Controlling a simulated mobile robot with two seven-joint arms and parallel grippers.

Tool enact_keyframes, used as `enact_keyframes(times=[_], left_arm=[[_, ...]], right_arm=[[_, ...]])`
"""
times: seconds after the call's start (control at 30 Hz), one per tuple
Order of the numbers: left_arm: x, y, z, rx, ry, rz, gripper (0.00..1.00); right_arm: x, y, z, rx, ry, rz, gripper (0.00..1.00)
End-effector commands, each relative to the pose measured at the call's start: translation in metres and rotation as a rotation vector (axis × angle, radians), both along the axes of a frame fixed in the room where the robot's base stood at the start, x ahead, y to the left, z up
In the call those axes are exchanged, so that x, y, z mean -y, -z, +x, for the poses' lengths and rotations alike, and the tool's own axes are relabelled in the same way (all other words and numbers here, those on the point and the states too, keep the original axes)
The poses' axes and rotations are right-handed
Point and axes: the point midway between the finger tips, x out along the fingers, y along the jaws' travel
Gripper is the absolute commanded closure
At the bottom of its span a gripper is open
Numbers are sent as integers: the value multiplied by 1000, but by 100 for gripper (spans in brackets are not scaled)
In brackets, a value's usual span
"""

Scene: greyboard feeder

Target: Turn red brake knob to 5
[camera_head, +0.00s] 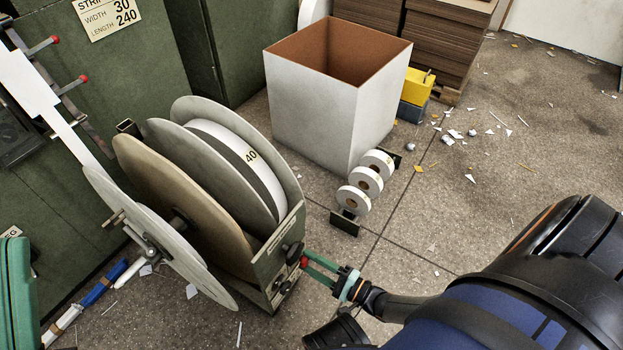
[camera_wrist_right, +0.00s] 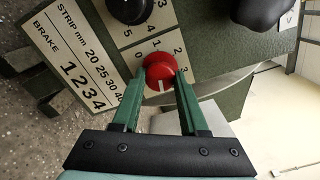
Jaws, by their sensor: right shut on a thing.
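The red brake knob (camera_wrist_right: 158,70) sits on the green front panel (camera_wrist_right: 215,105) of the reel feeder. In the right wrist view its white pointer mark faces the bottom of the picture, between my fingers. The figures 0, 1, 2 and 3 show around its upper side; any figures below are hidden or unreadable. My right gripper (camera_wrist_right: 160,76) is shut on the knob, one green finger on each side. In the head view the knob (camera_head: 304,262) is small, with my right gripper (camera_head: 311,264) reaching it from the right. My left gripper is not in view.
A black knob (camera_wrist_right: 126,8) is close above the red one, and a larger black handle (camera_wrist_right: 262,10) is to its right. A strip and brake label (camera_wrist_right: 75,55) is at left. Large reels (camera_head: 185,190) stand behind the panel.

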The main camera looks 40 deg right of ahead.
Motion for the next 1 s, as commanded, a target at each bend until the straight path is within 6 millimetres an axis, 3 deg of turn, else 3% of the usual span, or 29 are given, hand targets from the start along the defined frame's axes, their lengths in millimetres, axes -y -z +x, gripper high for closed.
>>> enact_keyframes(times=[0.5,1.0], left_arm=[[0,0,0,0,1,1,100],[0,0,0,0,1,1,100]], right_arm=[[-1,1,-3,-137,-2,323,100],[-1,1,-3,-163,-3,389,100]])
